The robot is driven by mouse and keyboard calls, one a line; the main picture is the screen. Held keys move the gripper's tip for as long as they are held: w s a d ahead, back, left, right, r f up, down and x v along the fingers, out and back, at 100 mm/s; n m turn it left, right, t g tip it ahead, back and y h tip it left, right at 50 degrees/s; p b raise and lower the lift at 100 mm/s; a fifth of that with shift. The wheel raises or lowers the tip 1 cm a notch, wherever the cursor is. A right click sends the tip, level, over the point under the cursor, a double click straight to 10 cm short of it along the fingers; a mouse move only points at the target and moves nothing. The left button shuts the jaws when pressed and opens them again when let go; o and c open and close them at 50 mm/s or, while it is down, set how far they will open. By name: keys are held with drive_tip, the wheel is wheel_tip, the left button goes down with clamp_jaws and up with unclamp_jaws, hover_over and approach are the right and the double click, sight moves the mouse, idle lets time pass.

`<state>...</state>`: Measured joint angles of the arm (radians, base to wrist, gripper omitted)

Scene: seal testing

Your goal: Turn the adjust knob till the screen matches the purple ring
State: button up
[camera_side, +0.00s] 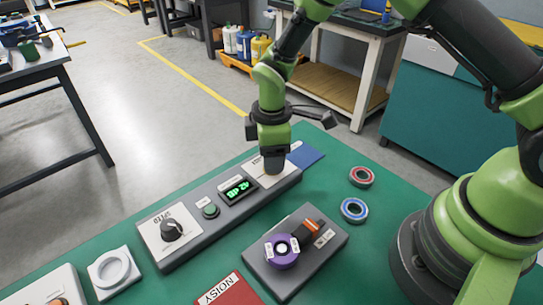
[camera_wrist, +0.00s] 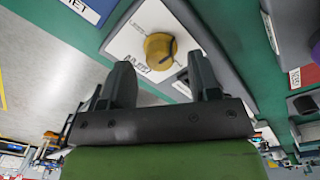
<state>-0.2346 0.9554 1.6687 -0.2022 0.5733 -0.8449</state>
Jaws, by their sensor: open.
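The adjust knob (camera_wrist: 160,48) is round and yellow-tan, on a white labelled plate in the wrist view. In the side view it is mostly hidden under my gripper (camera_side: 273,163), at the right end of a grey panel. My gripper (camera_wrist: 162,72) is open, with its two dark fingers apart and pointing toward the knob. I cannot tell whether they touch it. The screen (camera_side: 238,190) shows green characters that look like 42 dB, upside down in this view.
A black speed knob (camera_side: 172,230) and a green button (camera_side: 210,210) share the panel. A red ring (camera_side: 361,176) and blue ring (camera_side: 354,210) lie on the green table. A red NOISY mat (camera_side: 229,292) and a blue mat (camera_side: 304,154) lie nearby. A white ring holder (camera_side: 114,270) stands at left.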

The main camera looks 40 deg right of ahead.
drive_tip(key=shift+f, duration=0.75)
drive_tip(key=c, duration=0.9)
drive_tip(key=shift+m, duration=0.4)
drive_tip(key=m, duration=0.4)
drive_tip(key=shift+m, duration=0.4)
drive_tip(key=m, duration=0.6)
drive_tip(key=shift+w, duration=0.1)
drive_tip(key=shift+m, duration=0.3)
